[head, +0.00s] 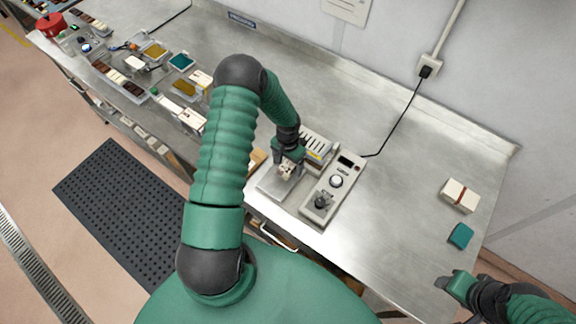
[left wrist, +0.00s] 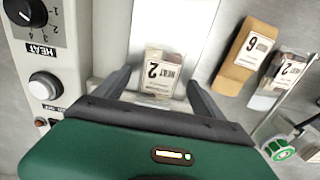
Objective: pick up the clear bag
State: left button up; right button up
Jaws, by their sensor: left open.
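My left gripper (left wrist: 160,76) is open, with one finger on each side of the bag and a gap to each. In the head view my left gripper (head: 287,168) is low over the plate beside the control box, and it partly hides the bag. My right gripper (head: 455,285) is at the lower right, away from the bag; its opening is unclear.
A control box (head: 335,186) with knobs stands right beside the plate. A brown packet (left wrist: 230,75) marked "6" and a pale packet (left wrist: 268,99) marked "2" lie to the right. A white box (head: 460,195) and teal block (head: 461,236) lie far right. Trays crowd the left bench.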

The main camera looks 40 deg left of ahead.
pick_arm(q)
jog(key=shift+r, duration=0.1)
jog(key=c, duration=1.6)
